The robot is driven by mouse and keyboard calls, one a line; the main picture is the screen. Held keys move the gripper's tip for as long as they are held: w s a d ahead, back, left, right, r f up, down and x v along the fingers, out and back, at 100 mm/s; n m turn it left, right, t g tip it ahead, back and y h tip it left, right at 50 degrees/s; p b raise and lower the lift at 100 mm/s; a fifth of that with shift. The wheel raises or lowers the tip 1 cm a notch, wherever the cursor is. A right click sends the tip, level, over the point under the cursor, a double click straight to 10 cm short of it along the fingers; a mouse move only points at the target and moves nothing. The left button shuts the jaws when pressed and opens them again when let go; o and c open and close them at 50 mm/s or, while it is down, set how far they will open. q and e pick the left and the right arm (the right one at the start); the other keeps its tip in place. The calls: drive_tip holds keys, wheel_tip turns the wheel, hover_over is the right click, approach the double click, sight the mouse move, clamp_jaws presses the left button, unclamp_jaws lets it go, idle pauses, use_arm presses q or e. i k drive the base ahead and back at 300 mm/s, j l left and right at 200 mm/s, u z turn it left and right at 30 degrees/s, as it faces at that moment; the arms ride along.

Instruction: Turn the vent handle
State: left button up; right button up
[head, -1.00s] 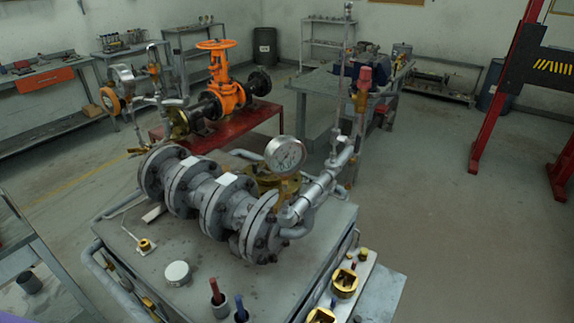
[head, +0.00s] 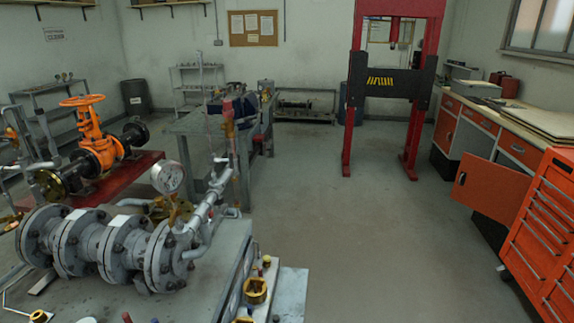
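Neither of my grippers shows in the head view. The grey flanged pipe assembly (head: 105,243) lies across a metal bench at the lower left. A round white pressure gauge (head: 167,177) stands above it. I cannot tell which part is the vent handle.
The floor (head: 345,235) in the middle and right is clear. A red press frame (head: 411,90) stands at the back. An orange tool cabinet (head: 545,240) and a workbench (head: 485,120) with an open orange door line the right. A grey table (head: 200,135) stands behind the pipes.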

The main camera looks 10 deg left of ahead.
sight(231, 160)
drive_tip(key=z, duration=1)
drive_tip(key=i+j+z, duration=0.1)
drive_tip(key=z, duration=0.85)
drive_tip(key=j+z, duration=0.1)
drive_tip(key=z, duration=0.9)
drive_tip(key=j+z, duration=0.1)
drive_tip(key=z, duration=0.4)
drive_tip(key=j+z, duration=0.1)
drive_tip(key=z, duration=0.4)
drive_tip(key=u, duration=0.45)
drive_tip(key=j+u, duration=0.1)
drive_tip(key=u, duration=0.85)
drive_tip(key=j+u, duration=0.1)
drive_tip(key=u, duration=0.85)
drive_tip(key=j+u, duration=0.1)
drive_tip(key=u, duration=0.35)
drive_tip(key=i+l, duration=0.05)
